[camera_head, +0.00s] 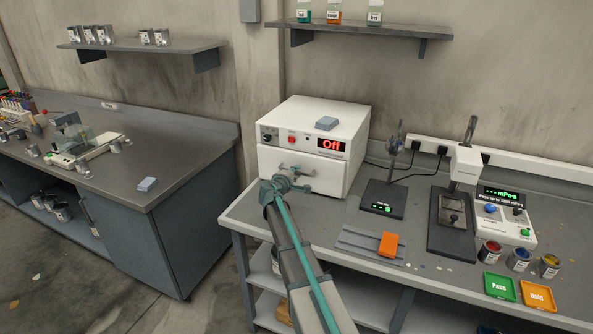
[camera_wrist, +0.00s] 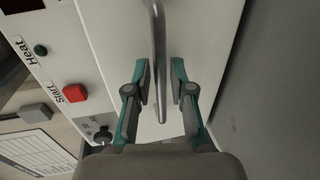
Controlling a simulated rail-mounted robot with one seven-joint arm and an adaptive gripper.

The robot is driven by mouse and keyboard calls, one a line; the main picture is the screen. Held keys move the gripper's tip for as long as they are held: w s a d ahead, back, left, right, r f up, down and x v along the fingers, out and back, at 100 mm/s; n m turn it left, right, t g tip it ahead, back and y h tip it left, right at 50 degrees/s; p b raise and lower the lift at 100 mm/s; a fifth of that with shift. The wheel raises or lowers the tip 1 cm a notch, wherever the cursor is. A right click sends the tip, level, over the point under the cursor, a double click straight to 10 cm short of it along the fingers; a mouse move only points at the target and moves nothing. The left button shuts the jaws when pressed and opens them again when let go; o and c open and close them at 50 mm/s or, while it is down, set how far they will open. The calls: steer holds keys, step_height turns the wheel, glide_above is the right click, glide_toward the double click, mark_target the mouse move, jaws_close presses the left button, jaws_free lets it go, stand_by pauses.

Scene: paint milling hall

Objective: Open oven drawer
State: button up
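The oven is a white box (camera_head: 318,137) on the right-hand bench in the head view, its display reading "Off". Its drawer front (camera_head: 330,180) is below the control panel and looks closed. In the wrist view the drawer front (camera_wrist: 115,30) fills the middle. The metal bar handle (camera_wrist: 159,60) runs between my two fingers. My gripper (camera_wrist: 161,85) is open around the handle, with a gap visible on both sides. In the head view my gripper (camera_head: 290,180) is at the drawer front and hides part of the handle.
A blue-grey block (camera_head: 327,123) lies on the oven. To the right are a black device (camera_head: 383,199), an orange block (camera_head: 389,244) on a grey plate and a viscometer stand (camera_head: 452,220). Bare bench lies before the oven's right side.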

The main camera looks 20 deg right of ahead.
steer(key=shift+w+d+f, duration=0.1)
steer(key=shift+w+d, duration=0.2)
steer(key=shift+d, duration=0.05)
jaws_close()
steer(key=shift+s, duration=0.1)
